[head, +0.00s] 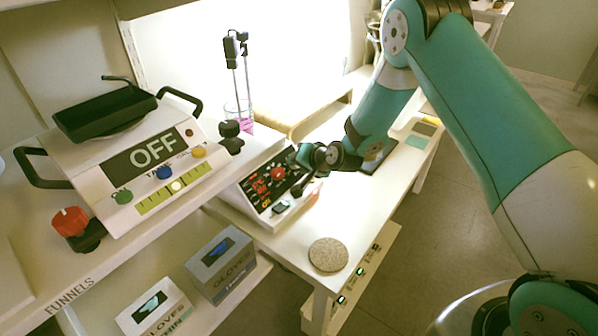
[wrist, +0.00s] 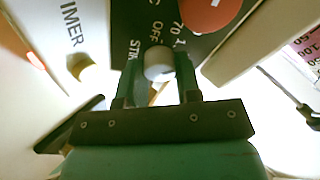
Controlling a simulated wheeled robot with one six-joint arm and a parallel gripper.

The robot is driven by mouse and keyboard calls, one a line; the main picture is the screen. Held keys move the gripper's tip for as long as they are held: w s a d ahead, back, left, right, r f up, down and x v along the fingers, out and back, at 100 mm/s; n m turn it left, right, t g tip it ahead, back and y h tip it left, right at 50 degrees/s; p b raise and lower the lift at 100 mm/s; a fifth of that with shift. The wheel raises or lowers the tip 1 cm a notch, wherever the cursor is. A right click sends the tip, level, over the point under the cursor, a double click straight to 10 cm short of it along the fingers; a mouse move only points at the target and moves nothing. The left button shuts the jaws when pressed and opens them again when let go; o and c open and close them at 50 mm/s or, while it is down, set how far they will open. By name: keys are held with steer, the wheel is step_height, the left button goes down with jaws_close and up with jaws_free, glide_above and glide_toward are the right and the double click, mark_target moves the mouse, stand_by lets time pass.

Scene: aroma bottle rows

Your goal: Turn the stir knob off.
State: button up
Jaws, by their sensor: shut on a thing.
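The stir knob (wrist: 158,64) is a small pale grey round knob on a dark panel in the wrist view. "OFF" is printed just above it, and a partly hidden "STIR" label lies to its left. My gripper (wrist: 160,88) is shut on this knob, one finger on each side. In the head view the stirrer unit (head: 250,195), with a black panel and red markings, stands on the white bench. My gripper (head: 299,188) is at the panel's right side and hides the stir knob there. Which way the knob points cannot be told.
A larger red knob (wrist: 207,12) sits close above, and a cream knob (wrist: 82,69) by "TIMER" is at left. A device with an "OFF" display (head: 152,153) stands on the left shelf. A round cork mat (head: 328,255) lies on the bench's near end.

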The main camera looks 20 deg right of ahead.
steer(key=n+b, duration=0.4)
steer(key=b, duration=0.1)
steer(key=n+y+b, duration=0.1)
steer(key=n+b, duration=0.1)
steer(key=shift+f+n+b, duration=0.35)
steer(key=shift+n, duration=0.05)
steer(key=n+y+b, duration=0.1)
steer(key=n+b, duration=0.3)
steer(key=shift+r+b, duration=0.1)
steer(key=shift+b, duration=0.25)
steer(key=shift+r+n+b, duration=0.15)
steer(key=shift+n+b, duration=0.65)
steer(key=shift+n, duration=0.2)
steer(key=shift+r, duration=0.1)
steer(key=o, duration=0.9)
steer(key=shift+s+d, duration=0.1)
steer(key=v, duration=1.7)
steer(key=shift+d+r, duration=0.1)
steer(key=shift+d, duration=0.05)
